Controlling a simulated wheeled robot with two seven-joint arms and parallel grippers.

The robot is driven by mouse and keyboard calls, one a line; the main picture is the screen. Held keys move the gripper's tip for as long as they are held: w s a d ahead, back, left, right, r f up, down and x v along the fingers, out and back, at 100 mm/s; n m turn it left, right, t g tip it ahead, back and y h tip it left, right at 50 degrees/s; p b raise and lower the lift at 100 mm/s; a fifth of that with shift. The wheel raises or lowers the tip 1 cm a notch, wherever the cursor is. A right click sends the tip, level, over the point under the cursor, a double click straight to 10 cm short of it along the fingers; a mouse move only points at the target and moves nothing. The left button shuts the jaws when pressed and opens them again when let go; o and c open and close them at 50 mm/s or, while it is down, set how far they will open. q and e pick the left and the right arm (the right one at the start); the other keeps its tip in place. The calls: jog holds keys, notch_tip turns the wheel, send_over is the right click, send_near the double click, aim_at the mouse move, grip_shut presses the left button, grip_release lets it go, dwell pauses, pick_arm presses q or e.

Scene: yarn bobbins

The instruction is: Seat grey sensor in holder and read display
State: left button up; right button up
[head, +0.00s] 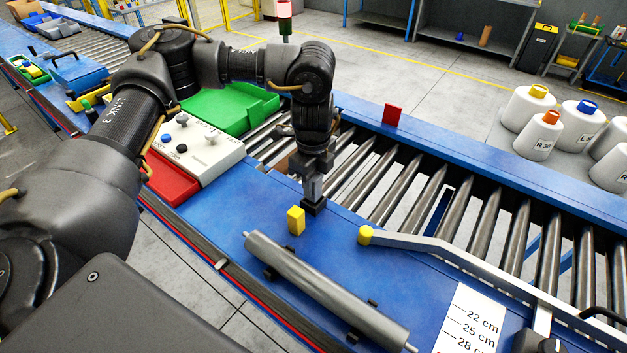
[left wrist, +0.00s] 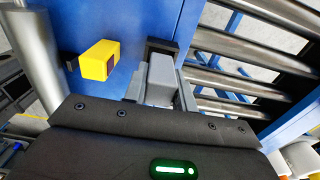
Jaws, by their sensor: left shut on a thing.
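My left gripper (head: 312,196) points down over the blue bench and is shut on the grey sensor. In the left wrist view the grey sensor (left wrist: 160,80) is a grey block between the fingers (left wrist: 160,92). A small black holder (head: 316,208) stands on the bench right under the fingertips. It shows at the sensor's far end in the left wrist view (left wrist: 162,46); I cannot tell how deep the sensor sits in it. A yellow block (head: 295,221) stands beside the holder. Its dark window (left wrist: 110,63) shows in the left wrist view; no reading is legible. My right gripper is not in view.
A grey roller (head: 325,290) lies in front on the bench. A yellow-tipped lever (head: 365,236) is to the right, near a white cm scale (head: 470,318). A white control box (head: 195,148) and green tray (head: 230,108) are left. Yarn bobbins (head: 525,105) stand back right.

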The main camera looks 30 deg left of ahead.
pick_arm(q)
jog(key=shift+f+b, duration=0.5)
jog(key=shift+f, duration=0.85)
jog(key=o, duration=1.1)
jog(key=shift+r, duration=0.1)
notch_tip(320, 180, up, 11)
jog(key=shift+f+b, duration=0.2)
jog(key=shift+b, duration=0.9)
